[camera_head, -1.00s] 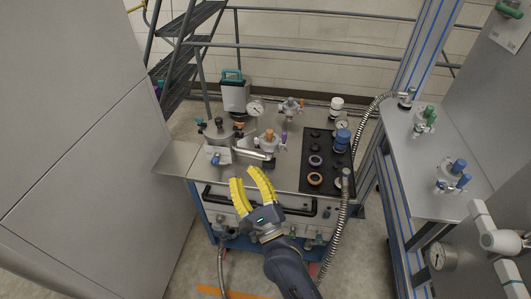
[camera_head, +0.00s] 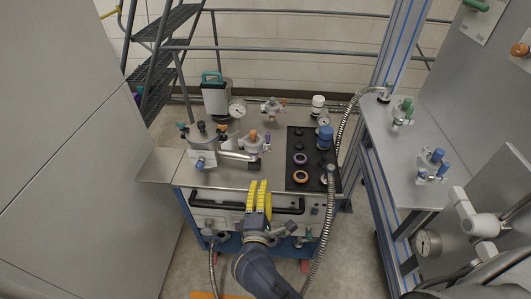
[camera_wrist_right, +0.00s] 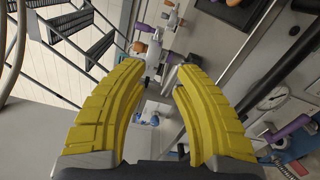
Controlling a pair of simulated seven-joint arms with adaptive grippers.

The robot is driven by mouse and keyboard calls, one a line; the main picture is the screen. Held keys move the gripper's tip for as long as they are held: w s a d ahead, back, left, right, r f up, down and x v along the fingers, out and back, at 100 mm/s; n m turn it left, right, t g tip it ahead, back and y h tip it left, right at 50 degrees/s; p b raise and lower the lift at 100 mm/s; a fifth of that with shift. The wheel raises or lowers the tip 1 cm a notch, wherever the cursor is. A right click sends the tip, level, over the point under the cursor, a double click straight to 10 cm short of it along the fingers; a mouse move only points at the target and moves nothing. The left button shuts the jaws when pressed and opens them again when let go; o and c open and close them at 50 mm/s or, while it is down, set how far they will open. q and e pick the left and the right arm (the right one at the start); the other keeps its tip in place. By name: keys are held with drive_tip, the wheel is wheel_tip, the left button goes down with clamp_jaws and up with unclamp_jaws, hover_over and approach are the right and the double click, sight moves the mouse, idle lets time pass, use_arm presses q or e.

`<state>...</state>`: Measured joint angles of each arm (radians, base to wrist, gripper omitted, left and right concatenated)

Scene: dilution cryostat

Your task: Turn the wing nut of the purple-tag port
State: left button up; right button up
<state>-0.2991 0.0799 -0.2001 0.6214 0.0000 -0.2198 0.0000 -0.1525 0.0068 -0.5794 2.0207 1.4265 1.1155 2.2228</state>
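The port with the purple piece (camera_head: 267,138) stands on the cart top, with an orange knob (camera_head: 253,135) beside the purple. A wing nut on it is too small to make out. In the right wrist view, an orange knob (camera_wrist_right: 139,46) and a purple piece (camera_wrist_right: 143,28) show beyond the left fingertip. My right gripper (camera_head: 259,184) has yellow fingers and is at the cart's front edge, below and apart from the port. Its fingers overlap in the head view, but the right wrist view shows an empty gap between the tips (camera_wrist_right: 161,72). My left gripper is out of view.
A black handle bar (camera_head: 288,210) crosses the cart front. A flexible metal hose (camera_head: 325,225) hangs at right.

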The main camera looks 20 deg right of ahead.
sight(267, 149)
drive_tip(key=x, duration=1.6)
drive_tip(key=shift+w, duration=0.1)
drive_tip(key=shift+c, duration=0.6)
clamp_jaws()
